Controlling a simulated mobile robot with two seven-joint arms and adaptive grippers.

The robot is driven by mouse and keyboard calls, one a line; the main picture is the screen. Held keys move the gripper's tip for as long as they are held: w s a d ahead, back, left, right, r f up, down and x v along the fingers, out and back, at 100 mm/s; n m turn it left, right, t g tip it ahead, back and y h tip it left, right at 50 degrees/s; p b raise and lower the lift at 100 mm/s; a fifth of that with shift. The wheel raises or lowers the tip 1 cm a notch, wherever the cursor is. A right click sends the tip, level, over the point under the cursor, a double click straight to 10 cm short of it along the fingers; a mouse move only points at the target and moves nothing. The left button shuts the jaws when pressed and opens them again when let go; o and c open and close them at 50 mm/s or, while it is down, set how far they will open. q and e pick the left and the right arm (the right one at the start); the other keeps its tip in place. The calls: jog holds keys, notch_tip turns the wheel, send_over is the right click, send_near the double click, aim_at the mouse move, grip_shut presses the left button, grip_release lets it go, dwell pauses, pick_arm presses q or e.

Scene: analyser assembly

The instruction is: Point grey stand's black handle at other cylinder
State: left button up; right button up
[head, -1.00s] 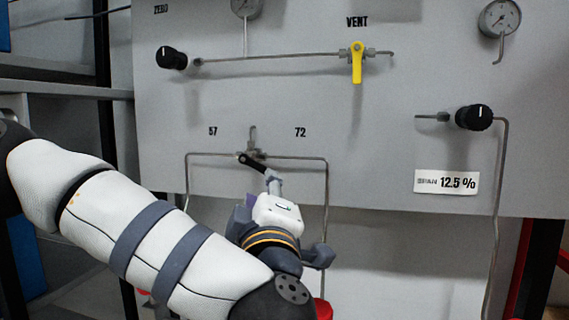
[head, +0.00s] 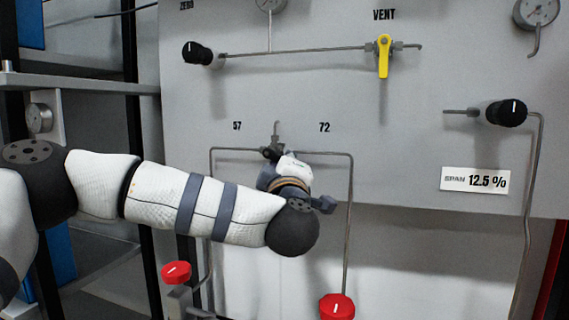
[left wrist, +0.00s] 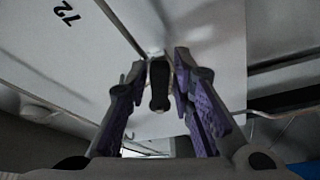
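The selector valve with its black handle (head: 270,153) sits on the grey panel (head: 420,240) between the labels 57 and 72. In the head view my left gripper covers most of the handle, so its pointing direction is hard to tell. In the left wrist view the black handle (left wrist: 159,88) stands between the two purple-padded fingers of my left gripper (left wrist: 160,70), with gaps seen on both sides. Two red tops, left (head: 176,272) and right (head: 337,307), show below the pipes; little of what lies under them shows. My right gripper is out of view.
A yellow VENT lever (head: 384,58) hangs down at the upper middle. Black knobs stick out at upper left (head: 197,53) and right (head: 507,113). A thin pipe (head: 349,220) runs down either side of the valve. The panel right of it is mostly clear.

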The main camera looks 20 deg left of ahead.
pick_arm(q)
grip_shut()
jog(key=m, duration=0.1)
jog(key=m+t, duration=0.1)
jog(key=m, duration=0.1)
jog(key=f+m, duration=0.1)
jog(key=shift+a+h, duration=0.35)
jog(key=shift+h, duration=0.05)
jog(key=shift+w+a+r+m+g+h, duration=0.1)
jog(key=shift+a+r+m+g+h, duration=1)
jog(key=shift+m, duration=4.85)
jog(key=shift+s+a+f+m+g+h, duration=0.2)
jog(key=shift+a+m+h, duration=0.85)
jog(key=shift+m+h, duration=3.5)
jog(key=shift+w+a+r+m+g+h, duration=0.2)
jog(key=shift+a+r+m+g+h, duration=0.5)
jog(key=shift+m, duration=6.6)
jog(key=shift+a+f, duration=0.25)
jog(key=shift+a, duration=0.15)
